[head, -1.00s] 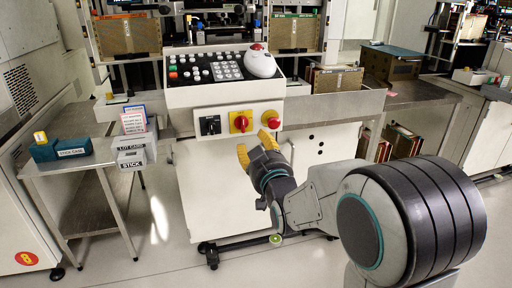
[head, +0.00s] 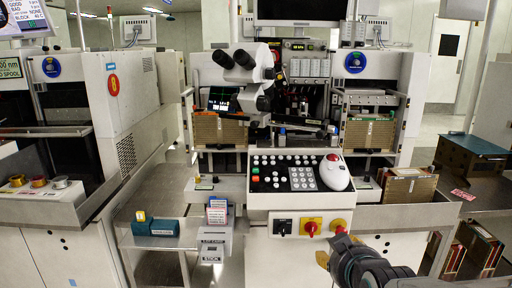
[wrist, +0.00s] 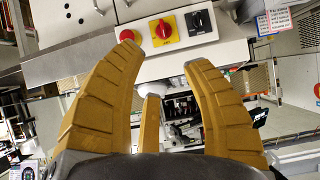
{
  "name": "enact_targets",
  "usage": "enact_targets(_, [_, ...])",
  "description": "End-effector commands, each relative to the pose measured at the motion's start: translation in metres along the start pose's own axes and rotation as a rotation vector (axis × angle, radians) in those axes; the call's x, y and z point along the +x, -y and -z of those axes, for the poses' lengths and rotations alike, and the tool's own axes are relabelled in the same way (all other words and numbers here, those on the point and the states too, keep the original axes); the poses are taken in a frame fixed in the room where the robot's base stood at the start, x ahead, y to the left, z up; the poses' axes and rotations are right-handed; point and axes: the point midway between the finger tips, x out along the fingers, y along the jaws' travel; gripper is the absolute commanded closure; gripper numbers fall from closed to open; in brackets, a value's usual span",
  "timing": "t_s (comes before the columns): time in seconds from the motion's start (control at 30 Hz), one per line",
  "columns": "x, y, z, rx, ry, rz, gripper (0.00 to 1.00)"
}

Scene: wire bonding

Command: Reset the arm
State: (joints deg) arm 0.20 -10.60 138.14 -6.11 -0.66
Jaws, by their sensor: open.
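My gripper (head: 331,248) shows at the bottom of the head view, in front of the bonding machine's front panel (head: 280,224). In the wrist view my gripper (wrist: 158,62) has its yellow fingers spread wide, with nothing between them. The panel's red knob on a yellow plate (wrist: 163,29), black switch (wrist: 198,19) and red button (wrist: 127,36) lie beyond the fingertips. In the head view the fingers are close below the red button (head: 338,224). I cannot tell the exact gap. Most of my arm is below the picture.
A keypad console (head: 290,176) with a white trackball unit (head: 334,173) sits above the panel. A microscope (head: 246,68) stands behind the console.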

Motion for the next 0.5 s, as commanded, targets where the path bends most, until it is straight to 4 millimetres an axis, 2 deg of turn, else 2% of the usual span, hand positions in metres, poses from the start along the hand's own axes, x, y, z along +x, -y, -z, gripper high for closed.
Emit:
enact_targets(0.03, [-0.023, 0.000, 0.017, 0.000, 0.035, 0.001, 0.56])
enact_targets(0.27, [-0.090, 0.000, 0.025, 0.002, 0.228, 0.003, 0.56])
enact_targets(0.5, [-0.168, 0.000, 0.032, 0.003, 0.427, 0.005, 0.56])
